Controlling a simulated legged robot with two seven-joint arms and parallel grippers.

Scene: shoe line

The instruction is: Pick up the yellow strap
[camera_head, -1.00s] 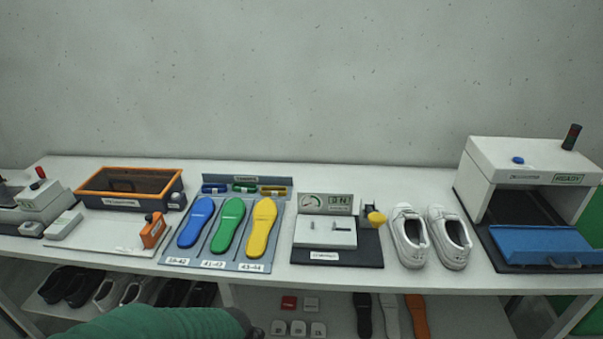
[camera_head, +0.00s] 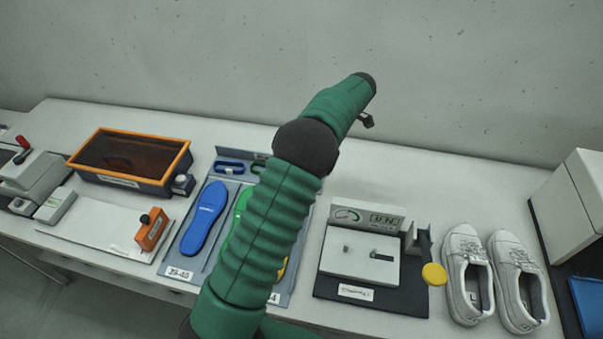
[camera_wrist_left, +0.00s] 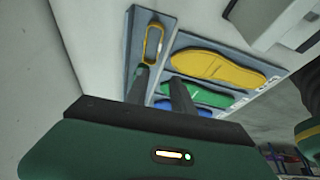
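The yellow strap (camera_wrist_left: 153,44) is a narrow loop lying in the strap slot of the grey-blue tray (camera_wrist_left: 136,23) in the left wrist view. In the head view my arm hides it. My left gripper (camera_wrist_left: 161,75) is open and empty, its two dark fingers apart and pointing toward the strap row, with the yellow strap beyond the tips. Something green, likely the green strap, shows behind one finger. In the head view the green strap (camera_head: 258,168) is partly covered by my arm, and the blue strap (camera_head: 229,167) lies to its left. My right gripper is not in view.
Yellow (camera_wrist_left: 218,67), green and blue insoles lie beside the strap row. A gauge device (camera_head: 358,264) and white shoes (camera_head: 466,275) stand right of the tray. An orange-rimmed bin (camera_head: 128,158) stands to the left. The table behind the gauge device is clear.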

